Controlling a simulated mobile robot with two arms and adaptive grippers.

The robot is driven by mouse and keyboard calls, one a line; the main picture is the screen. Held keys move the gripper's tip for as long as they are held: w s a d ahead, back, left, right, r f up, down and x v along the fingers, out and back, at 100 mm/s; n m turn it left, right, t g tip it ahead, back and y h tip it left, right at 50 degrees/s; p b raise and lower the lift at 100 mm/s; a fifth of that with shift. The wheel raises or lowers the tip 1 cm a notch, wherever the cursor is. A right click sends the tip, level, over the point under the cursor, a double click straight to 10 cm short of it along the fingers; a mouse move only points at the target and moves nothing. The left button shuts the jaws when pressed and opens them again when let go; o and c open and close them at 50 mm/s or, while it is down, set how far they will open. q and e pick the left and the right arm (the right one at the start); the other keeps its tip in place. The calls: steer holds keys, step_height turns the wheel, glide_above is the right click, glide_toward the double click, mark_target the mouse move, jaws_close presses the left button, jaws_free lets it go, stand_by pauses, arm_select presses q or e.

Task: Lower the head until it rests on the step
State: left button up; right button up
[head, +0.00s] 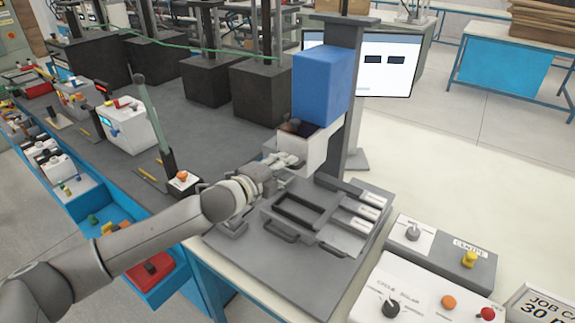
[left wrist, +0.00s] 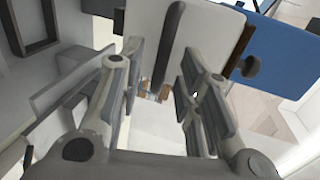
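The head, a blue block (head: 322,84) with a white lower part (head: 305,148), is mounted on a grey column (head: 349,120) above a grey base plate (head: 335,275). The plate carries a dark rectangular frame (head: 300,209) and light stepped pieces (head: 362,214); I cannot tell which is the step. The head is clear of the plate. My left gripper (head: 286,160) is at the white part's left side. In the left wrist view its fingers (left wrist: 162,72) stand apart on either side of a dark grey bar (left wrist: 172,38), with gaps visible. The right gripper is not in view.
A control box with knobs and buttons (head: 425,296) and a smaller box (head: 440,252) stand right of the plate. Black blocks (head: 262,92) stand behind. A blue bin (head: 105,215) lies below the bench edge at left.

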arm_select(q)
steer(key=v, duration=1)
steer(key=shift+d, duration=0.1)
